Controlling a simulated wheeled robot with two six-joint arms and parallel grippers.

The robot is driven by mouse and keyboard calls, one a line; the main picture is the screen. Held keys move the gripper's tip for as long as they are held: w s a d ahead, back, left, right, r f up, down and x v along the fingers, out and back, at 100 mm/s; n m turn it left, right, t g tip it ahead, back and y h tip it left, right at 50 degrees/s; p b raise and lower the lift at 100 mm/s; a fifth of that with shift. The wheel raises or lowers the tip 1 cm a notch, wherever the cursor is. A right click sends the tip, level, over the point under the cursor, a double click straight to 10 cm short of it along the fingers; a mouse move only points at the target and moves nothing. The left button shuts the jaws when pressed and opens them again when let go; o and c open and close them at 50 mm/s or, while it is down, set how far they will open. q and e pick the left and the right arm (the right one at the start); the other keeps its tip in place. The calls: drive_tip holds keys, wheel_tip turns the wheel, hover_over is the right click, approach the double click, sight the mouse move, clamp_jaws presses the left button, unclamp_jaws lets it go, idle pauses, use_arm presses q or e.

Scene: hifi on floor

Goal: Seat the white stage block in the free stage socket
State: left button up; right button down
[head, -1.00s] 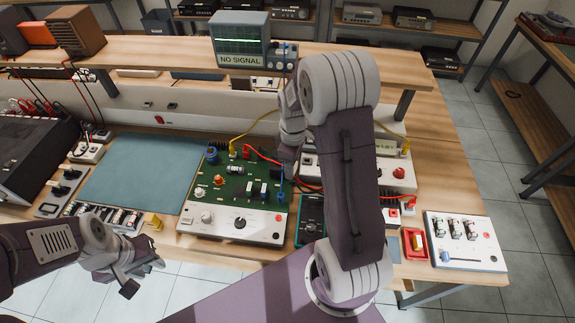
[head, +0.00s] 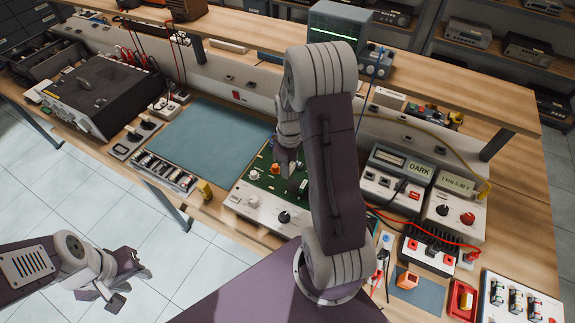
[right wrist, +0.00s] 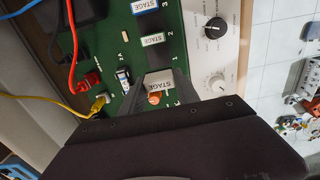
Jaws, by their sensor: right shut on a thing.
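The white stage block (right wrist: 160,83) is between the fingers of my right gripper (right wrist: 165,92) in the right wrist view, its STAGE label showing. My right gripper (head: 287,168) is shut on it over the green circuit board (head: 262,177). It is by the printed 1, beside two seated stage blocks, one with a blue label (right wrist: 150,6) and one with a green label (right wrist: 154,41). No empty socket shows; the fingers and block cover that spot. I cannot tell whether the block touches the board. My left gripper (head: 128,283) is open and empty over the floor.
An orange knob (right wrist: 153,99) and a small blue-and-white part (right wrist: 123,77) are close to the fingers. Red and yellow leads (right wrist: 45,103) plug in nearby. The blue mat (head: 205,138) left of the board is bare. Meters and supplies (head: 398,178) stand to the right.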

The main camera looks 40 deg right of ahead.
drive_tip(key=b, duration=0.5)
hover_over(289, 184)
wheel_tip(289, 184, down, 6)
drive_tip(key=shift+r, duration=0.15)
drive_tip(key=shift+r+p, duration=0.1)
drive_tip(key=shift+p, duration=0.45)
idle(0.4)
drive_tip(key=shift+f+b, duration=0.55)
drive_tip(key=shift+f, duration=0.3)
idle(0.8)
drive_tip(key=c, duration=0.8)
unclamp_jaws()
